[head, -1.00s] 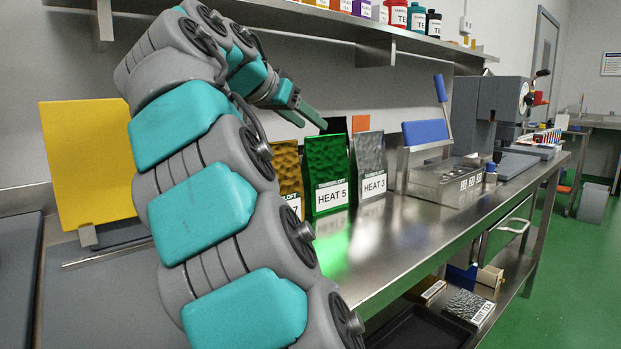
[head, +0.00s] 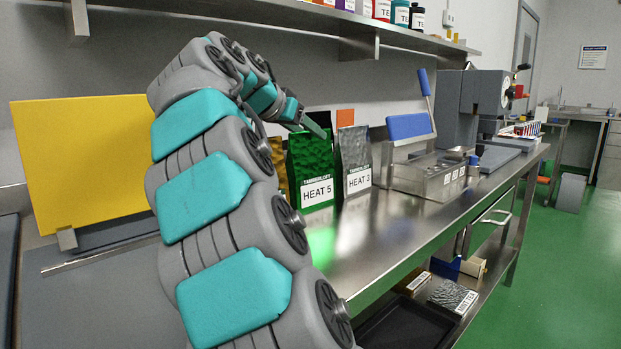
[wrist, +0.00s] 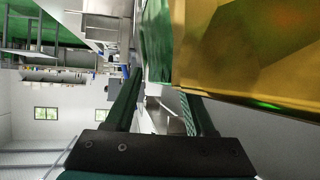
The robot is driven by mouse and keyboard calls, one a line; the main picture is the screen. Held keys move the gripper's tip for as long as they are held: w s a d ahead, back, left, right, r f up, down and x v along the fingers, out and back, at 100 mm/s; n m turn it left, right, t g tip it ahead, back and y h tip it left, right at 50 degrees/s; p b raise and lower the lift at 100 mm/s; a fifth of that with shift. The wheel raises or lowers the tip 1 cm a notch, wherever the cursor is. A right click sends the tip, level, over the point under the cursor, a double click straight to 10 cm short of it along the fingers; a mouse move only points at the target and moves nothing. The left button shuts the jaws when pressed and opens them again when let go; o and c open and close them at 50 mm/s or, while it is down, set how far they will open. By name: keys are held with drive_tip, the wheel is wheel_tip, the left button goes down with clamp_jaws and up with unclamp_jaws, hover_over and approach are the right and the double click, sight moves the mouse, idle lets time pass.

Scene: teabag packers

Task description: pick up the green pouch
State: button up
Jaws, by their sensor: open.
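The green pouch (head: 312,158), labelled HEAT 5, stands upright on the steel bench between the gold pouch (head: 283,182) and the silver HEAT 3 pouch (head: 355,150). My gripper (head: 315,124) is at the green pouch's upper part in the head view; its fingers are partly hard to make out there. In the wrist view, my gripper (wrist: 163,84) is open with nothing held. The gold pouch (wrist: 245,50) fills the upper right, close to the camera. The green pouch (wrist: 157,45) shows beside it, beyond the fingers. I cannot tell whether a finger touches it.
A steel box with a blue lid (head: 410,127) stands right of the pouches. A yellow panel (head: 80,165) stands at the left. A shelf (head: 330,22) with jars runs above. The bench front (head: 390,235) is clear.

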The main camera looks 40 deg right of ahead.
drive_tip(key=shift+c, duration=0.3)
clamp_jaws()
idle(1.0)
